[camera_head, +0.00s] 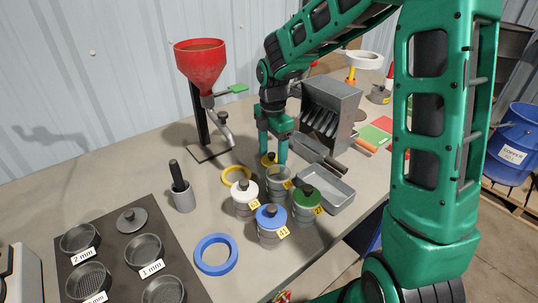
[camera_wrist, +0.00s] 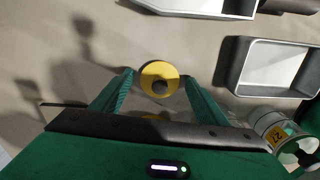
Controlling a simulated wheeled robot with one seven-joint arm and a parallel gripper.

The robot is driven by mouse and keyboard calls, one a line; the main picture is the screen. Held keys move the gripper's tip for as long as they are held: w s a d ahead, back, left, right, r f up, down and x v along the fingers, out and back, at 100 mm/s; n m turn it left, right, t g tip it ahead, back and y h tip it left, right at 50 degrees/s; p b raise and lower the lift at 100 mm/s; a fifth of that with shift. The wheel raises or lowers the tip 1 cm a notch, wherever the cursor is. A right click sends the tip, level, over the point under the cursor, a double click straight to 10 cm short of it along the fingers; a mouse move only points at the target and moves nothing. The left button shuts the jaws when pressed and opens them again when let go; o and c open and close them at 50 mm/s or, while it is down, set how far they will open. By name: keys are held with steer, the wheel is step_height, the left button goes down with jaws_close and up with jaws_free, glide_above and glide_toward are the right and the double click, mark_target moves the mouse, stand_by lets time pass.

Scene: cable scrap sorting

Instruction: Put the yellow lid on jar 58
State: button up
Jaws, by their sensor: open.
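The yellow lid (camera_head: 268,159) with a dark knob lies just behind an open grey jar (camera_head: 279,173), partly hidden by my gripper. The jar has no lid and bears a yellow label; its number is too small to read surely. My gripper (camera_head: 273,155) is open and points down over the lid. In the wrist view the yellow lid (camera_wrist: 158,70) shows between the two fingertips (camera_wrist: 158,78), with a gap on each side. The jar is mostly hidden there behind the gripper's bar.
Jars with a white lid (camera_head: 244,188), a blue lid (camera_head: 270,215) and a green lid (camera_head: 307,196) crowd around the open jar. A grey tray (camera_head: 340,200) and a scoop (camera_head: 318,149) are at the right. Yellow ring (camera_head: 227,177) and red funnel (camera_head: 200,65) are at the left.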

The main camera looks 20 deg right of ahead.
mark_target(271, 154)
step_height(271, 154, up, 11)
steer(key=shift+a, duration=0.3)
steer(key=shift+s+d, duration=0.1)
steer(key=shift+s, duration=0.05)
steer(key=s+d+m+h, duration=0.1)
steer(key=s+d+m, duration=1.3)
steer(key=s+m, duration=0.15)
steer(key=s+d+f+m, duration=0.1)
steer(key=s+m, duration=0.4)
steer(key=s, duration=0.3)
steer(key=s+d+f+m+y, duration=0.1)
steer(key=s+d+f+m, duration=0.1)
steer(key=s+m, duration=0.4)
steer(key=shift+s+f, duration=0.15)
steer(key=shift+s, duration=0.7)
